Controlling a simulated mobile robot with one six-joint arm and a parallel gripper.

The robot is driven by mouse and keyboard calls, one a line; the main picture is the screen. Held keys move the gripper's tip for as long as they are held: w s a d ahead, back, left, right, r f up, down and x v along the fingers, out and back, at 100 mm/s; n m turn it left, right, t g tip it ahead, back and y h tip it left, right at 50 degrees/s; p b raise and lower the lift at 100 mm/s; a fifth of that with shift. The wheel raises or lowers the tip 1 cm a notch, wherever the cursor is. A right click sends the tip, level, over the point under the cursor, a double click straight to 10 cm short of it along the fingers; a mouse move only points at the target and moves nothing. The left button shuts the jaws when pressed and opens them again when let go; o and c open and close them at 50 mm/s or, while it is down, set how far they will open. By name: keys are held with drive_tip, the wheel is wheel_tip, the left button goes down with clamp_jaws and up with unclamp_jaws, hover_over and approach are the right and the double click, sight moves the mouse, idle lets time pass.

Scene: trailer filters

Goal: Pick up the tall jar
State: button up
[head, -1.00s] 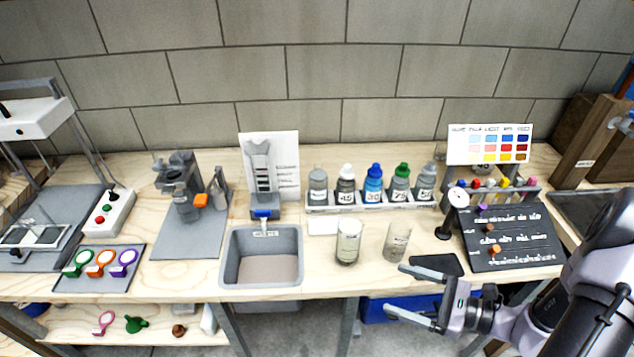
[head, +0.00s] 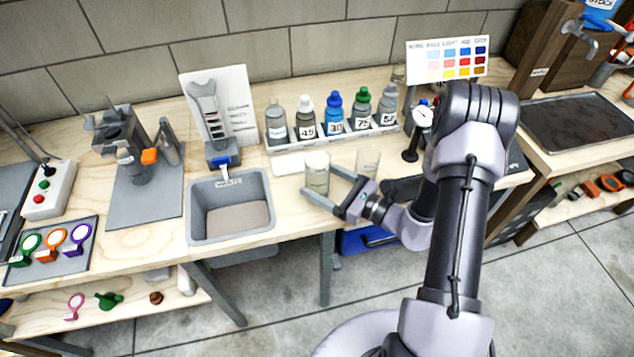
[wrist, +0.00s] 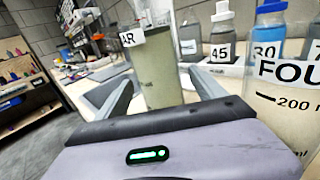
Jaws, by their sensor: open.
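A clear cylindrical jar (head: 317,178) with cloudy contents stands upright on the bench, right of the sink. It looks the taller of two jars. In the wrist view this jar (wrist: 160,72) has a label ending in "AR" and appears between my open fingers. My gripper (head: 319,181) is open and low at the jar, one finger towards each side. In the wrist view my gripper (wrist: 163,82) shows no clear contact. The second jar (head: 367,163), labelled "FOU…" in the wrist view (wrist: 285,95), stands to the right, outside my fingers.
A grey sink (head: 230,234) is left of the jars. A rack (head: 338,136) of several numbered bottles stands behind them. A dial gauge on a stand (head: 421,117) and a dark pad (head: 400,188) are to the right. The wall closes off the back.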

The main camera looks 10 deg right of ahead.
sight(328, 174)
drive_tip(key=shift+w+a, duration=0.5)
drive_tip(key=shift+w, duration=0.05)
clamp_jaws()
drive_tip(key=shift+r, duration=0.2)
drive_tip(key=shift+r+p, duration=1.05)
drive_tip(key=shift+r, duration=0.5)
drive_tip(key=shift+s+d+r, duration=0.1)
drive_tip(key=shift+r, duration=0.05)
drive_tip(key=s+d+p, duration=0.1)
drive_tip(key=s+p, duration=0.1)
drive_tip(key=s, duration=0.5)
drive_tip(key=s+d+r+p, duration=0.1)
drive_tip(key=s+d, duration=0.1)
drive_tip(key=s, duration=0.6)
drive_tip(key=shift+s+d+r+p, duration=0.15)
drive_tip(key=shift+s+d+p, duration=0.1)
drive_tip(key=shift+p, duration=0.1)
